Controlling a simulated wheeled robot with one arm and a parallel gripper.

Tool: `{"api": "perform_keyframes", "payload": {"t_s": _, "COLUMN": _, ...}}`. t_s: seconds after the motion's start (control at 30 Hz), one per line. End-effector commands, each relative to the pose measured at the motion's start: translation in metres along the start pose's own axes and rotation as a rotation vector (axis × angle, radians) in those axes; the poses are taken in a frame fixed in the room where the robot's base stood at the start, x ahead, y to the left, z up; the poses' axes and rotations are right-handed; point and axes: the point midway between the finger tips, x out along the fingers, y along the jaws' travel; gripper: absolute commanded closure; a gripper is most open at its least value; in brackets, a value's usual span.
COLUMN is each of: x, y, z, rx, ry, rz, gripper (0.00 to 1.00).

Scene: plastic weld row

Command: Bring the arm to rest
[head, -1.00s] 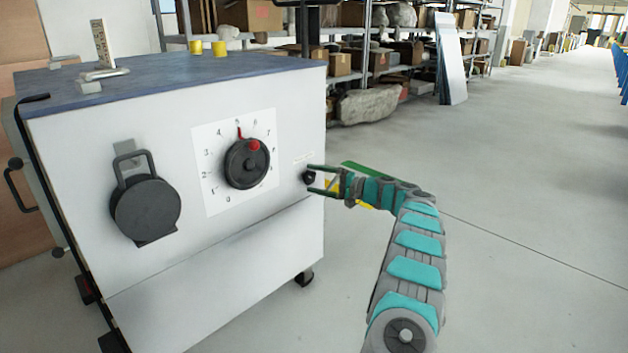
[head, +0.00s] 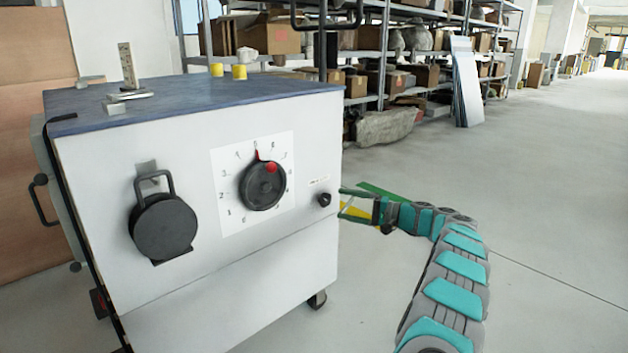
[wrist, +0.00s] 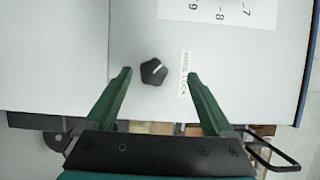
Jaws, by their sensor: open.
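My gripper (head: 345,204) is open and empty, just right of the white cabinet's front panel (head: 290,245) in the head view. The small black knob (head: 324,199) is uncovered, left of the fingertips and apart from them. In the wrist view my two green fingers (wrist: 158,74) are spread wide. The knob (wrist: 154,72) appears between them on the panel, beyond the tips, with nothing gripped. My teal and grey arm (head: 455,270) bends down to the lower right.
The cabinet front carries a large black dial (head: 263,186) with a red mark and a round black part with a handle (head: 164,226). Two yellow cylinders (head: 239,72) stand on its top. Loaded shelves (head: 385,55) stand behind. Open floor (head: 550,200) lies to the right.

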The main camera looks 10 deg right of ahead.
Motion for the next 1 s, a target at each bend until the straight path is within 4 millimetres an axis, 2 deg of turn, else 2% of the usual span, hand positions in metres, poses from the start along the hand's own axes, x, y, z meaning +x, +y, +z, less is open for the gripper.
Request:
{"api": "perform_keyframes", "payload": {"t_s": 0.1, "x": 0.022, "y": -0.028, "z": 0.033, "rx": 0.021, "ry": -0.060, "rz": 0.029, "gripper": 0.12}}
{"api": "perform_keyframes", "payload": {"t_s": 0.3, "x": 0.055, "y": -0.061, "z": 0.108, "rx": 0.054, "ry": -0.181, "rz": 0.126, "gripper": 0.12}}
{"api": "perform_keyframes", "payload": {"t_s": 0.5, "x": 0.071, "y": -0.084, "z": 0.193, "rx": 0.056, "ry": -0.298, "rz": 0.254, "gripper": 0.12}}
{"api": "perform_keyframes", "payload": {"t_s": 0.63, "x": 0.071, "y": -0.091, "z": 0.248, "rx": 0.044, "ry": -0.364, "rz": 0.352, "gripper": 0.12}}
{"api": "perform_keyframes", "payload": {"t_s": 0.77, "x": 0.062, "y": -0.094, "z": 0.303, "rx": 0.022, "ry": -0.423, "rz": 0.462, "gripper": 0.12}}
{"api": "perform_keyframes", "payload": {"t_s": 1.0, "x": 0.025, "y": -0.088, "z": 0.396, "rx": -0.040, "ry": -0.509, "rz": 0.682, "gripper": 0.12}}
